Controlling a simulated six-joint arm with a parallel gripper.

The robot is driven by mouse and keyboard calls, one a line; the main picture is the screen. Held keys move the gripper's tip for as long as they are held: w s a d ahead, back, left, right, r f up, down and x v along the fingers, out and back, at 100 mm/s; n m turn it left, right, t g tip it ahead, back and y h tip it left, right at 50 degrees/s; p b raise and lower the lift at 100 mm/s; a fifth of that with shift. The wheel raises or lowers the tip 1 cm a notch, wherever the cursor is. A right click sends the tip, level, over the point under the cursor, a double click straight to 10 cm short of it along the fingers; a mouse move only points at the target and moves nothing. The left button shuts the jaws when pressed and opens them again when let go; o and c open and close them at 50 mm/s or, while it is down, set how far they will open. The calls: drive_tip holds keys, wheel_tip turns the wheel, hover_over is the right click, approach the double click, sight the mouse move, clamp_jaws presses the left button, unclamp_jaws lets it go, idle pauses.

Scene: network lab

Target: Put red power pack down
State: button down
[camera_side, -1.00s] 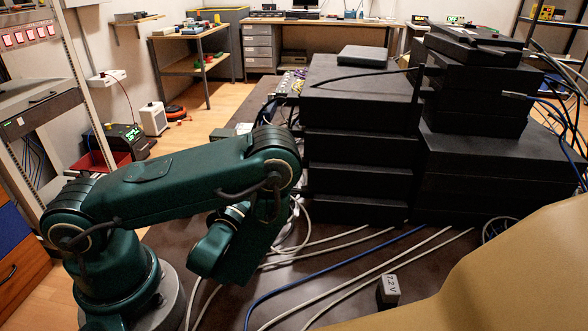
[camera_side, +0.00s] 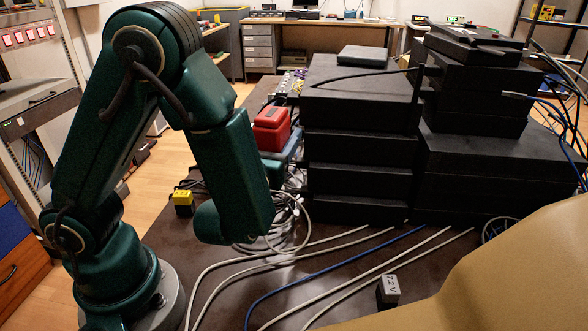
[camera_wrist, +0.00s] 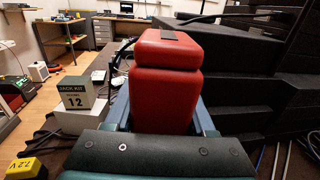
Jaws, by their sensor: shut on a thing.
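The red power pack (camera_wrist: 166,88) stands upright in the middle of the wrist view, with a dark patch on its top. My gripper (camera_wrist: 165,122) is shut on it, with blue-grey fingers along both of its sides. In the side view the red power pack (camera_side: 271,130) shows just past my forearm, left of the black stacks. Part of my gripper (camera_side: 284,155) shows below it. My arm hides the rest, and I cannot tell whether the pack touches anything beneath.
A Jack Kit box (camera_wrist: 76,98) stands left of the pack. A yellow 7.2V block (camera_side: 183,198) and a grey 7.2V block (camera_side: 389,289) rest on the dark table. Tall black stacks (camera_side: 361,130) stand right. Loose cables (camera_side: 300,262) cross the front.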

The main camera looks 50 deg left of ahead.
sight(279, 140)
drive_tip(key=d+r+n+g+y, duration=0.1)
drive_tip(key=s+d+r+n+g+y, duration=0.1)
drive_tip(key=d+r, duration=0.1)
drive_tip(key=shift+d+r, duration=0.1)
drive_tip(key=shift+s+d+n+g+y, duration=0.3)
drive_tip(key=shift+s+n+g+y, duration=0.2)
drive_tip(key=shift+g+y, duration=0.2)
drive_tip(key=shift+s, duration=0.25)
drive_tip(key=w+d+f+m+t+h, duration=0.3)
drive_tip(key=w+d+m+t+h, duration=0.3)
drive_tip(key=w+d+m+h, duration=0.3)
drive_tip(key=shift+w+d+f+m+t+h, duration=0.2)
drive_tip(key=shift+f+h, duration=0.65)
drive_tip(key=shift+f, duration=1.4)
drive_tip(key=shift+w+d+f+m+t+h, duration=0.2)
drive_tip(key=shift+f+h, duration=0.7)
drive_tip(key=shift+f, duration=1.35)
drive_tip(key=shift+w+d+f+m+t+h, duration=0.25)
drive_tip(key=shift+f+h, duration=0.6)
drive_tip(key=shift+f, duration=1.4)
drive_tip(key=shift+s+f, duration=0.1)
drive_tip(key=shift+f, duration=0.5)
